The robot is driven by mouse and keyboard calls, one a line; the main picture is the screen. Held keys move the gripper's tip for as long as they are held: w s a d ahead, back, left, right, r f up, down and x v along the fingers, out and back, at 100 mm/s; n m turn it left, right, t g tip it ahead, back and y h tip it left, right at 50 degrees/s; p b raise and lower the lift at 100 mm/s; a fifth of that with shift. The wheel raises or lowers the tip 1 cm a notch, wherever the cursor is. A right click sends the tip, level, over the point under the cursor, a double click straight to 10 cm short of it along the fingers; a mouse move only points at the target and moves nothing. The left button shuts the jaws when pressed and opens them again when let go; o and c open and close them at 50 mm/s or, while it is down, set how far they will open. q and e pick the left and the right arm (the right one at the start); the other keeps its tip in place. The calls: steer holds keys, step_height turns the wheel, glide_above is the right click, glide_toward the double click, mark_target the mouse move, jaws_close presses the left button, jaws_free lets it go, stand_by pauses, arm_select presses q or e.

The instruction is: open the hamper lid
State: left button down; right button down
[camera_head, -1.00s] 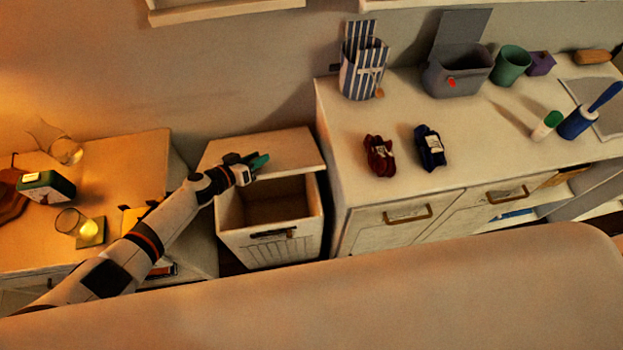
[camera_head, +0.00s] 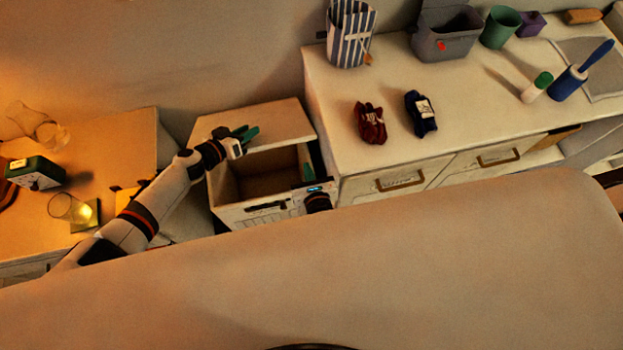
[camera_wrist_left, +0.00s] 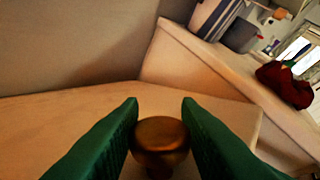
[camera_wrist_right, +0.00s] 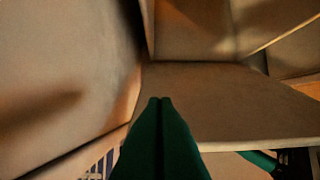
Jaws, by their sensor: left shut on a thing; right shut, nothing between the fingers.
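The white hamper (camera_head: 232,215) stands between the nightstand and the dresser. Its lid (camera_head: 275,120) is partly raised, and the dark inside shows below the lid's front edge. My left gripper (camera_head: 244,136) is shut on the lid's brown knob (camera_wrist_left: 160,136), which sits between its green fingers in the left wrist view. My right gripper (camera_head: 308,172) is shut and empty at the hamper's front right, with its fingertips at the opening. In the right wrist view its closed fingers (camera_wrist_right: 161,100) point toward a pale panel, probably the lid.
The dresser (camera_head: 420,110) stands close on the hamper's right, with dark red (camera_head: 370,123) and navy (camera_head: 421,114) bundles on top. The nightstand (camera_head: 130,140) on the left holds a glass (camera_head: 70,208) and a green-and-white box (camera_head: 36,172). The bed (camera_head: 330,265) fills the foreground.

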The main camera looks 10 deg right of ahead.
arm_select(q)
steer(key=shift+w, duration=0.1)
arm_select(e)
steer(key=shift+w+r, duration=0.35)
steer(key=shift+w, duration=0.5)
steer(key=shift+w+r, duration=0.35)
steer(key=shift+w, duration=0.45)
steer(key=shift+w+r, duration=0.35)
steer(key=shift+w, duration=0.5)
